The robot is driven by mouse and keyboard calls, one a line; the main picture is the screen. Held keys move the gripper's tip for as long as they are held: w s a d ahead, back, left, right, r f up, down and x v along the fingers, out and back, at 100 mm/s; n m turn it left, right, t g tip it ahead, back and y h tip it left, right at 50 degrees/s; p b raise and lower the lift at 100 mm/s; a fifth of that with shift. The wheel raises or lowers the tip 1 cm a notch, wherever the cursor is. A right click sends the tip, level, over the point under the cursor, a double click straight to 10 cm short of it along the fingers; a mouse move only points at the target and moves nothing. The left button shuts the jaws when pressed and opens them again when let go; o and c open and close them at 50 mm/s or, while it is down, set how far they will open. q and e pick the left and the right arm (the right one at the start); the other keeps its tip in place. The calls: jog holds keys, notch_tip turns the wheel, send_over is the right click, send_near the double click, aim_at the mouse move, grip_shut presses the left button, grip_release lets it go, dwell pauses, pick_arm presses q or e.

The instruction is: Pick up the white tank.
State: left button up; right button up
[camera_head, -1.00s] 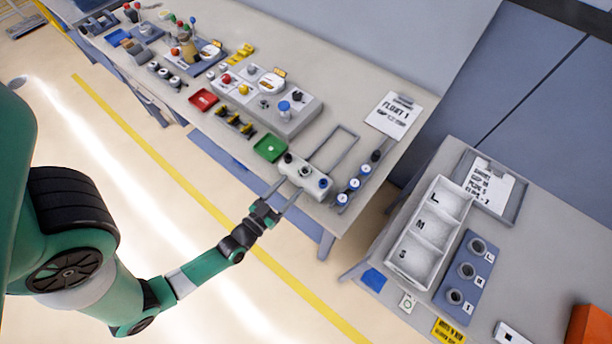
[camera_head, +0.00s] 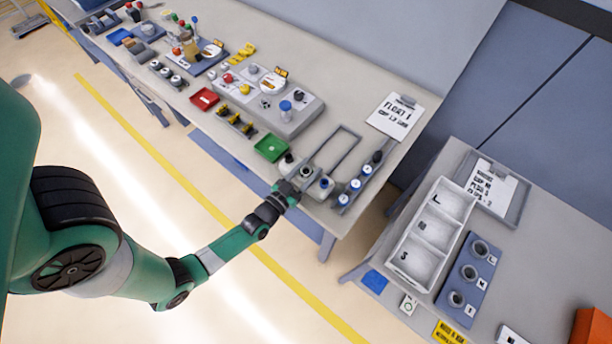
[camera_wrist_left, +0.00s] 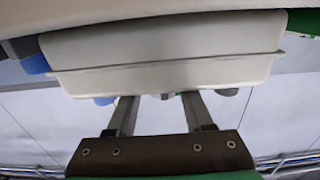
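My right gripper is out of view.
A wire-like grey frame (camera_head: 335,152) lies behind the tank. A rack with blue-capped items (camera_head: 355,185) is close on its right, and a green tray (camera_head: 271,148) on its left. A second table holds a white sectioned tray (camera_head: 434,232). Open floor lies in front.

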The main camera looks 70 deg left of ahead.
aim_at(308, 172)
pick_arm(q)
grip_shut()
notch_tip(308, 172, up, 10)
jog(key=p, duration=0.6)
